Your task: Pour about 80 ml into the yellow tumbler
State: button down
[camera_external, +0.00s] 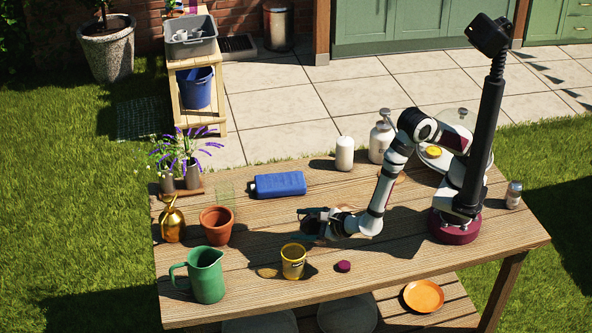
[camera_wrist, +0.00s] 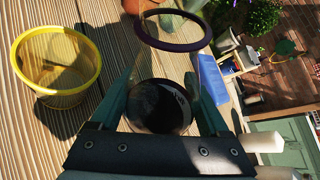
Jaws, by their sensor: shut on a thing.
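The yellow tumbler (camera_external: 293,263) stands upright near the front edge of the table, below and left of my gripper (camera_external: 312,224). In the wrist view the tumbler (camera_wrist: 57,78) is at the left, see-through, with no liquid that I can make out. My gripper (camera_wrist: 160,100) is shut on a clear vessel (camera_wrist: 173,29) with a dark purple ring at its mouth. The vessel's lower part between the fingers looks dark; I cannot tell its contents or level. It is beside the tumbler, apart from it. In the external view the gripper largely hides it.
A green pitcher (camera_external: 207,276) and a terracotta pot (camera_external: 216,226) stand left of the tumbler. A small purple object (camera_external: 343,266) lies to its right. A blue bottle (camera_external: 279,185) lies behind. White bottles (camera_external: 344,154) stand farther back. The table's front edge is close.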

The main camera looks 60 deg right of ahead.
jog(key=shift+f+n+h, duration=0.15)
jog(key=shift+n+h, duration=0.15)
jog(key=shift+n, duration=0.1)
jog(key=shift+d+f+n+h, duration=0.2)
jog(key=shift+f+n+h, duration=0.05)
jog(key=shift+n+h, duration=0.25)
jog(key=shift+d+f+n+h, duration=0.75)
jog(key=shift+n+h, duration=0.05)
jog(key=shift+n, duration=0.2)
jog(key=shift+d+r+n+h, duration=0.25)
jog(key=shift+r+n+h, duration=0.2)
jog(key=shift+r, duration=0.2)
jog(key=shift+a+r+n+t+h, duration=0.25)
jog(key=shift+r+n+t+h, duration=0.2)
jog(key=shift+r+n, duration=0.25)
jog(key=shift+r, duration=0.1)
jog(key=shift+n+h, duration=0.5)
jog(key=shift+n, duration=0.05)
jog(key=shift+d, duration=0.4)
jog(key=shift+r+n, duration=0.3)
